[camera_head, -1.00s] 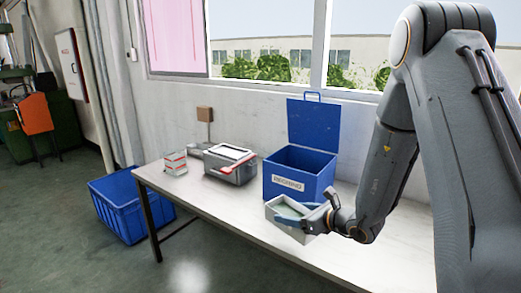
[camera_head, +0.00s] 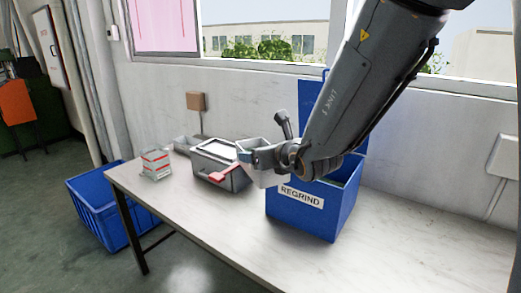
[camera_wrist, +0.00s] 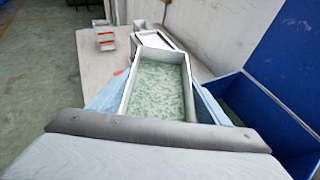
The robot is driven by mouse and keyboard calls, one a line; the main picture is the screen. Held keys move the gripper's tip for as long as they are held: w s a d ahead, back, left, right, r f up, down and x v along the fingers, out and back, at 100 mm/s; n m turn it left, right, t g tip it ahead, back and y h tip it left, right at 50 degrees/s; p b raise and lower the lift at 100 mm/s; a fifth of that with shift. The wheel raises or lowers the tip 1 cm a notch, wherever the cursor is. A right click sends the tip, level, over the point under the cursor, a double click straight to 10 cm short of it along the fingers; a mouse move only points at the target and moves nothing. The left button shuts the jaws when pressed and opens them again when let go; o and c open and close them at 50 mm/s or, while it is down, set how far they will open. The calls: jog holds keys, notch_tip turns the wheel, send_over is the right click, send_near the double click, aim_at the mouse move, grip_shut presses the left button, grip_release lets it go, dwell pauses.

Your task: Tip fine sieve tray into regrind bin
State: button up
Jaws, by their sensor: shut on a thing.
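The fine sieve tray (camera_wrist: 157,88) is a grey-walled rectangular tray holding a layer of pale green granules, seen in the wrist view. My gripper (camera_head: 262,158) is shut on the tray's near end. In the head view the tray (camera_head: 255,174) is tilted and held up at the left side of the regrind bin. The regrind bin (camera_head: 300,217) is a blue box with a white REGRIND label, standing on the bench with its lid raised behind. In the wrist view the bin (camera_wrist: 262,105) lies to the right of the tray. My arm hides part of the bin's opening and lid.
A grey machine (camera_head: 219,171) with a red handle stands on the bench left of the tray. A small red-and-white stack (camera_head: 156,163) sits near the bench's left end. A blue crate (camera_head: 103,223) is on the floor. The bench (camera_head: 425,240) right of the bin is clear.

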jog(key=shift+w+d+r, duration=0.1)
jog(key=shift+w, duration=0.05)
jog(key=shift+w+d+m+p, duration=0.1)
jog(key=shift+d+m+p, duration=0.2)
jog(key=shift+p, duration=0.85)
